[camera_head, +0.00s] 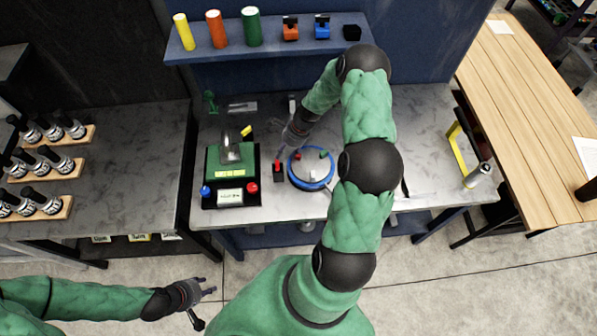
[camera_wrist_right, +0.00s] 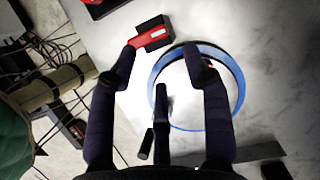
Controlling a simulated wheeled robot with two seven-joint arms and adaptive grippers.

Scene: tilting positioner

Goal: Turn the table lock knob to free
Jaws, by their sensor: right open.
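The positioner's round table (camera_head: 311,169) has a white top and a blue rim; it also shows in the right wrist view (camera_wrist_right: 238,92), partly hidden by my fingers. A red lever-like part on a black block (camera_head: 278,171) stands just left of it; in the wrist view this red and black part (camera_wrist_right: 152,37) is above the round table. I cannot tell which part is the lock knob. My left gripper (camera_head: 203,292) is open and empty, low over the floor, away from the bench.
A green machine on a black base (camera_head: 231,178), with red and blue buttons, stands left of the positioner. A back shelf (camera_head: 270,40) holds coloured cylinders and small blocks. A wooden table (camera_head: 530,110) is at the right.

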